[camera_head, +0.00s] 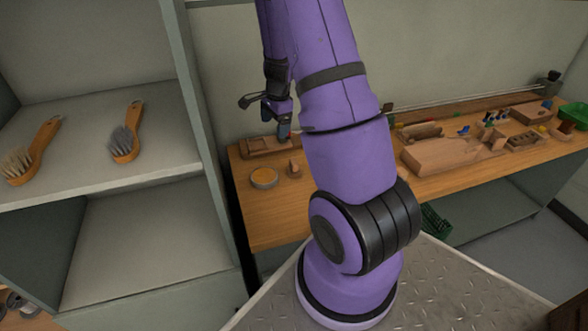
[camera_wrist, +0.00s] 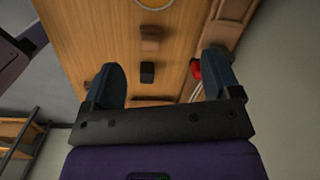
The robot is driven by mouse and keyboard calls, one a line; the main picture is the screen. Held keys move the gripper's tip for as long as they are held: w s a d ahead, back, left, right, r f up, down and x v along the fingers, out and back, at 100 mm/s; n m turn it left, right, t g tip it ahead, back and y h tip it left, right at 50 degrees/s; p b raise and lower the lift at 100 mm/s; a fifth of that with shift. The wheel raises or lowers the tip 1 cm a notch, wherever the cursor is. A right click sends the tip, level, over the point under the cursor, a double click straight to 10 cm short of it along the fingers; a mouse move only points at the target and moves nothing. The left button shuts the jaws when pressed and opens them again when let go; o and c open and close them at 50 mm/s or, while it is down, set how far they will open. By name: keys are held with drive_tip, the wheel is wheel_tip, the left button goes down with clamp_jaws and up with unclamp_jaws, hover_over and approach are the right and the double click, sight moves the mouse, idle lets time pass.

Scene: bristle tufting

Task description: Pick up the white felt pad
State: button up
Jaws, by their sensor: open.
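I cannot clearly make out a white felt pad in either view. My gripper (camera_head: 283,128) hangs over the left end of the bench, behind and right of that round piece. In the wrist view my gripper (camera_wrist: 164,72) has its two blue-grey fingers wide apart with nothing between them. A small black block (camera_wrist: 147,72) and a brown wooden block (camera_wrist: 151,38) lie on the bench beyond it.
A red item (camera_wrist: 196,69) lies near the right finger in the wrist view. A wooden fixture (camera_head: 455,153) and small parts fill the bench's right side. Two brushes (camera_head: 126,140) (camera_head: 32,152) lie on the grey shelf (camera_head: 85,178) at left, whose upright stands beside the bench.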

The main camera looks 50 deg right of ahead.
sight(294, 161)
drive_tip(key=s+d+f+m, duration=0.1)
drive_tip(key=d+f, duration=0.1)
drive_tip(key=f, duration=0.1)
drive_tip(key=s+d+f+m, duration=0.1)
drive_tip(key=d+f, duration=0.1)
drive_tip(key=f, duration=0.1)
drive_tip(key=s+d+f+m+g, duration=0.1)
drive_tip(key=d+f, duration=0.1)
drive_tip(key=f, duration=0.1)
drive_tip(key=shift+s+d+f+m+h, duration=0.1)
drive_tip(key=shift+d+f+m+h, duration=0.1)
drive_tip(key=shift+m+h, duration=0.1)
wheel_tip(294, 161, down, 5)
drive_tip(key=shift+f, duration=0.1)
drive_tip(key=shift+a+f, duration=0.2)
drive_tip(key=shift+f, duration=0.75)
drive_tip(key=shift+a+f, duration=0.15)
drive_tip(key=shift+f, duration=0.85)
drive_tip(key=shift+a+f, duration=0.2)
drive_tip(key=shift+f, duration=0.75)
drive_tip(key=c, duration=1.1)
drive_tip(key=shift+r, duration=0.2)
